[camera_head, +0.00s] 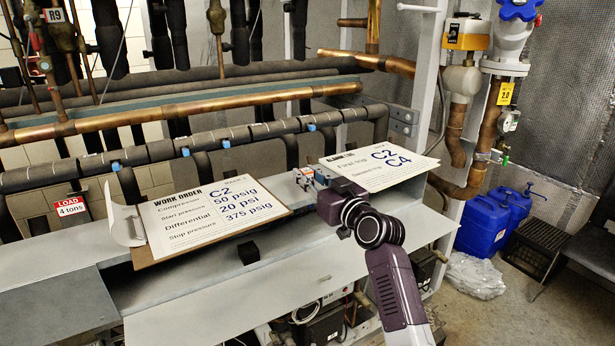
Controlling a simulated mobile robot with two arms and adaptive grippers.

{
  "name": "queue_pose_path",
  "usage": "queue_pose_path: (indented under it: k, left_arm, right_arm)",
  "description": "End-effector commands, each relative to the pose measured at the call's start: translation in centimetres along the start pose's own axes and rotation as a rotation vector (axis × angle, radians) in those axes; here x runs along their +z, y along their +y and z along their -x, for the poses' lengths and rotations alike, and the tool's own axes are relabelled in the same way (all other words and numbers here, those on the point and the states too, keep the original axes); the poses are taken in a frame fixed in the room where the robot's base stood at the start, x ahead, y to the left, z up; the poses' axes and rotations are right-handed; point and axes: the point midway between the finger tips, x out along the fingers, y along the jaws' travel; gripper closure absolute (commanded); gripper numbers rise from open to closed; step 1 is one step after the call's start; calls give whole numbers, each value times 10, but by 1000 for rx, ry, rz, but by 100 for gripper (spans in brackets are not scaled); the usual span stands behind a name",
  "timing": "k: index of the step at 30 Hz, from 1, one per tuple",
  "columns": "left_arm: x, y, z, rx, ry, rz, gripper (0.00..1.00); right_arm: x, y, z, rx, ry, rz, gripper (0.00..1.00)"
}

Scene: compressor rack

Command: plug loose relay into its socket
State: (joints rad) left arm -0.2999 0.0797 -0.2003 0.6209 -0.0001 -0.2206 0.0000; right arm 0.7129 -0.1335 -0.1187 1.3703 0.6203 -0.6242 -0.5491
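My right gripper (318,186) reaches in from the lower right over the grey shelf. Its fingertips are at a cluster of small white, blue and red parts (304,177) between two paper sheets. The gripper body partly hides this cluster, so I cannot make out a relay or a socket there, nor whether the fingers hold anything. A small black block (248,252) sits on the shelf to the left of the gripper, apart from it; I cannot tell whether it is the relay. My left gripper is not in view.
A work-order clipboard (215,218) lies on the shelf (265,295) at left, and another sheet (378,167) lies at right. Copper and black-insulated pipes (180,106) run behind. Blue jugs (487,222) stand on the floor at right. The shelf front is mostly clear.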

Motion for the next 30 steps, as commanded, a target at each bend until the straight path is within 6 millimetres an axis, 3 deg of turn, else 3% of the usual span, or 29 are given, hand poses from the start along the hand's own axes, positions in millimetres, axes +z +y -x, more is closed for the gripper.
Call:
queue_pose_path:
  k: [4,30]
  left_arm:
    - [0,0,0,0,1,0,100]
    - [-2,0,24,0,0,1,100]
  right_arm:
    - [0,0,0,0,0,0,100]
    - [-31,1,3,1,-1,0,100]
